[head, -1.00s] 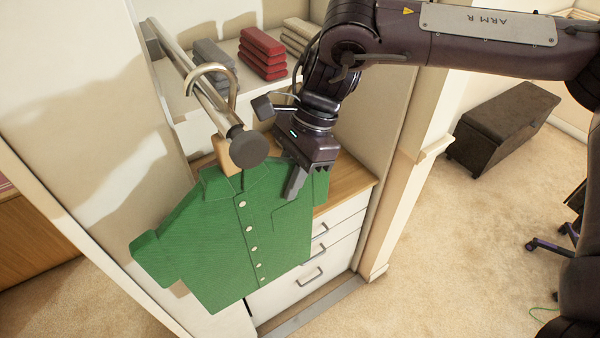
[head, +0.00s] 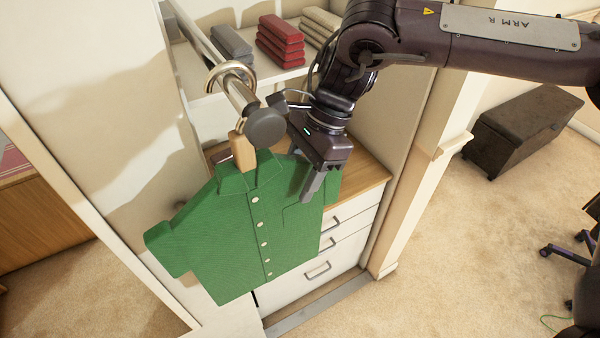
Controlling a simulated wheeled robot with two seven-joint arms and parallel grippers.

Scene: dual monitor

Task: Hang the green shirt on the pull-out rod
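The green shirt (head: 250,228), with a row of pale buttons, is on a hanger with a wooden neck (head: 243,152) and a metal hook (head: 230,72). The hook's curve shows around the pull-out rod (head: 240,95), a little behind its dark end cap (head: 266,126). I cannot tell whether the hook's weight rests on the rod. My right gripper (head: 312,185) is at the shirt's right shoulder, with one finger in front of the cloth. The other finger is hidden, and the gripper looks shut on the shirt. My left gripper is not in view.
Folded red clothes (head: 280,40), grey clothes (head: 231,43) and beige clothes (head: 322,26) lie on the shelf behind the rod. A white drawer unit (head: 340,235) stands behind the shirt. A dark bench (head: 525,130) stands on the carpet at right, with open floor before it.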

